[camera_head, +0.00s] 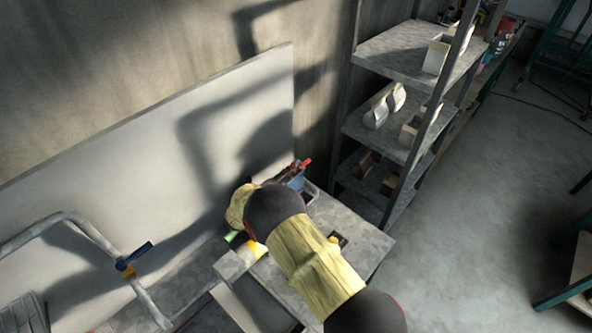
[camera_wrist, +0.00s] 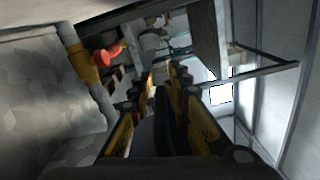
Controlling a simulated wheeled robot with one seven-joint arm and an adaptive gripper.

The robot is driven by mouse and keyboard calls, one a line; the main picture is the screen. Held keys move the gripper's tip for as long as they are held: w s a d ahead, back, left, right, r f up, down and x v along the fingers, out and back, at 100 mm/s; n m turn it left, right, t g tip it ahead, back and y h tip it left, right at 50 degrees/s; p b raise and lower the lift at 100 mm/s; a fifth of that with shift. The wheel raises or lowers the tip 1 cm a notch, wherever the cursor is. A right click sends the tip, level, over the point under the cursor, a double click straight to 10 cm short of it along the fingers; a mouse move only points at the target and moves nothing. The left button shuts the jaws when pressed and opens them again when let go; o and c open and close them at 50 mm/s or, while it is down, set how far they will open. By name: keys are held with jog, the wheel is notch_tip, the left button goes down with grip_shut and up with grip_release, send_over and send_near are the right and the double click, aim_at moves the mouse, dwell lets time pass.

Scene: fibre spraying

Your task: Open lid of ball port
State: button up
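No ball port or lid can be made out for certain in either view.
A grey worktable (camera_head: 349,222) lies under my arm, with a small bin (camera_head: 309,190) holding red-handled items. A large pale panel (camera_head: 150,150) leans against the wall behind it. A metal shelf (camera_head: 385,130) stands at the right, and the floor (camera_head: 480,220) beyond it is open.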

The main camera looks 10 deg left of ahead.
jog(key=shift+o, duration=0.8)
jog(key=shift+d+r, duration=0.1)
jog(key=v, duration=1.2)
